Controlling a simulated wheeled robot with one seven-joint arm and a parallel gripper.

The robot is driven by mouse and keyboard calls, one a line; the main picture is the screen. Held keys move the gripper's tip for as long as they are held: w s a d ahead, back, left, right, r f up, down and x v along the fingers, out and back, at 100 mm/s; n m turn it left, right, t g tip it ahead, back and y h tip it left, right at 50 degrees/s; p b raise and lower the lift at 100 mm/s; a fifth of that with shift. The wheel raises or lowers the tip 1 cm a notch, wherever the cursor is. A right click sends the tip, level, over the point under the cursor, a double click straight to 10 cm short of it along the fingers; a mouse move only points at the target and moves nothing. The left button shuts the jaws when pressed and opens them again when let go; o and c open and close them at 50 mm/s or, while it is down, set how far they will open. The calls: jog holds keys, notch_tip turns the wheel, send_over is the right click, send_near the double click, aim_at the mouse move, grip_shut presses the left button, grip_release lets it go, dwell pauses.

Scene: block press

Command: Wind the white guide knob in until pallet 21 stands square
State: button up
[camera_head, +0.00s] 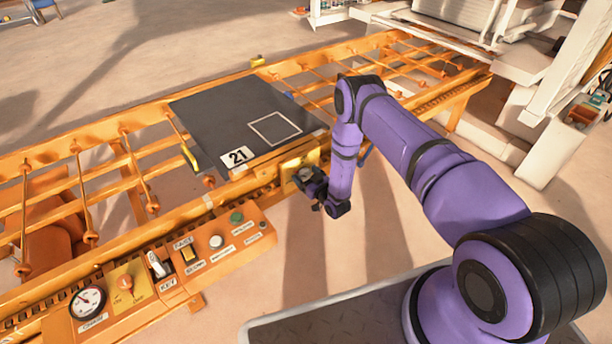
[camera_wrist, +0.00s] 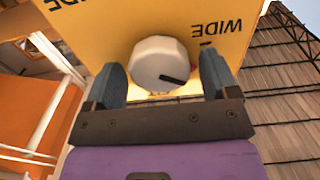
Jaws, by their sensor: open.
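Pallet 21 (camera_head: 205,113) is a dark grey plate with a white "21" label and a white square outline, lying on the orange roller conveyor. Its edges look roughly in line with the rails; I cannot tell a small skew. The white guide knob (camera_wrist: 153,56) sits on a yellow plate (camera_wrist: 110,28) marked "WIDE" on both sides. Its black pointer line points right and slightly down. My gripper (camera_wrist: 161,66) is open, one finger on either side of the knob, with narrow gaps showing. In the head view my gripper (camera_head: 312,186) is at the conveyor's near side, beside the pallet.
An orange control panel (camera_head: 200,262) with a gauge (camera_head: 88,302), switches and buttons runs along the near side, left of my gripper. A yellow-and-black piece (camera_head: 190,158) stands at the pallet's left edge. White machinery (camera_head: 545,110) stands at the right. The floor in front is clear.

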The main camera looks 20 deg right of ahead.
jog(key=shift+w, duration=0.15)
jog(key=shift+c, duration=0.2)
jog(key=c, duration=0.8)
jog(key=shift+m, duration=1.6)
jog(key=shift+c, duration=0.2)
jog(key=o, duration=0.9)
jog(key=v, duration=1)
jog(key=shift+s+d, duration=0.2)
jog(key=shift+s, duration=0.15)
